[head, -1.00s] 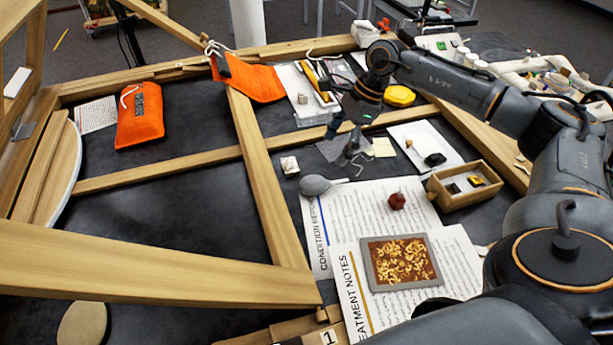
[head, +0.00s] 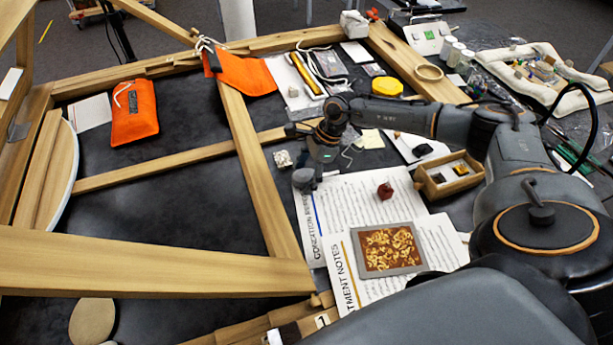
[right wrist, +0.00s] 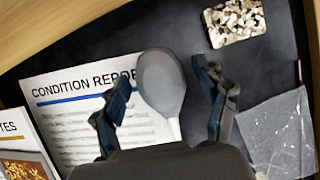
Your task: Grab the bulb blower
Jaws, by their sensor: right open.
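The bulb blower (right wrist: 162,80) is a grey rubber bulb with a pale nozzle. In the right wrist view it lies between the two fingers of my right gripper (right wrist: 164,92), with its nozzle toward the palm. The fingers are open, with a gap on each side of the bulb. In the head view my right gripper (head: 306,180) points down at the corner of the condition report, and it largely hides the blower. My left gripper is not in view.
The condition report sheet (right wrist: 75,110) lies beside the blower. A small speckled block (right wrist: 236,20) and a clear plastic sheet (right wrist: 280,130) are nearby. A wooden frame bar (head: 255,165) runs just left of the gripper. A dark red object (head: 385,190) sits on the papers.

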